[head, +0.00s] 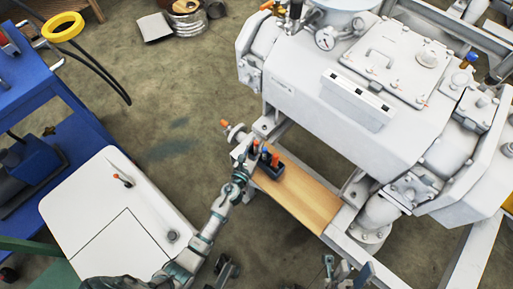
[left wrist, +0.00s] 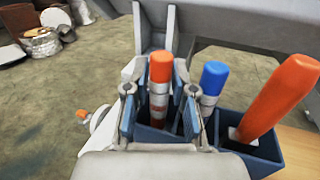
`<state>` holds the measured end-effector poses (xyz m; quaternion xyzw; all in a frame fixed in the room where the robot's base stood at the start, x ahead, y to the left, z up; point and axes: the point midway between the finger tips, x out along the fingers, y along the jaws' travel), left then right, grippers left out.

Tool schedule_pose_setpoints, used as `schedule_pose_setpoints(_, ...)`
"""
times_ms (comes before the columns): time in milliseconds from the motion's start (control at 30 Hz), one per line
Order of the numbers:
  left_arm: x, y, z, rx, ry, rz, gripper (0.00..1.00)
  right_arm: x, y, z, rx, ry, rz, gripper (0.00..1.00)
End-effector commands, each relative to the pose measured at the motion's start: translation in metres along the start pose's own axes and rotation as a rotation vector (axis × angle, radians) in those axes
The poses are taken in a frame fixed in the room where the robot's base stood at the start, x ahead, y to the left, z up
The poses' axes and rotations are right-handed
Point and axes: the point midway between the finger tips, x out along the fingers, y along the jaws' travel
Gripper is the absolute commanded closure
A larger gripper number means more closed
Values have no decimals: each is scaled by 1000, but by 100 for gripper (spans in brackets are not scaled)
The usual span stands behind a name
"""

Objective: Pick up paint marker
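A marker with an orange cap (left wrist: 160,70) and white body stands upright in a dark blue holder (left wrist: 255,160) in the left wrist view. My left gripper (left wrist: 160,110) is open, with one finger on each side of this marker and a visible gap beside it. A marker with a blue cap (left wrist: 213,78) stands just right of the right finger. In the head view my left gripper (head: 242,162) is at the left edge of the holder (head: 270,170), partly hiding its contents. My right gripper (head: 340,269) is low in the head view, away from the holder; its opening is unclear.
A thick orange handle (left wrist: 280,95) leans in the holder's right compartment. The holder sits on a wooden board (head: 300,198) beside the large white vacuum pump (head: 345,95). A white cabinet top (head: 85,215) and blue cart (head: 35,75) are at left.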

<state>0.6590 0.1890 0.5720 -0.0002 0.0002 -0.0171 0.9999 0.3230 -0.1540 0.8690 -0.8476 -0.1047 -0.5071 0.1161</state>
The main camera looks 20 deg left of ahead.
Motion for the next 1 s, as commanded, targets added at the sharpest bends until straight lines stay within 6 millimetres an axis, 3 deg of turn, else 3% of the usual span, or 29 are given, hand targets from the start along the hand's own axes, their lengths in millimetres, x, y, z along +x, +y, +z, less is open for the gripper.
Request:
schedule_pose_setpoints(67, 0, 0, 0, 0, 0, 0, 75, 0, 0, -1, 0, 2, 1, 60)
schedule_pose_setpoints(167, 0, 0, 0, 0, 0, 0, 98, 0, 0, -1, 0, 3, 2, 60)
schedule_pose_setpoints(200, 0, 0, 0, 0, 0, 0, 100, 0, 0, -1, 0, 3, 3, 60)
schedule_pose_setpoints(567, 0, 0, 2, 1, -1, 0, 100, -2, 0, -2, 0, -7, 7, 60)
schedule_pose_setpoints(733, 0, 0, 17, 2, -6, -1, 100, 8, -2, -12, -1, 11, 3, 60)
schedule_pose_setpoints(867, 1, 0, 37, 3, -9, -2, 100, 4, -6, -26, 1, -28, 11, 60)
schedule_pose_setpoints(1000, 1, 0, 44, 1, -5, 0, 100, 9, -4, 0, -11, -184, 7, 60)
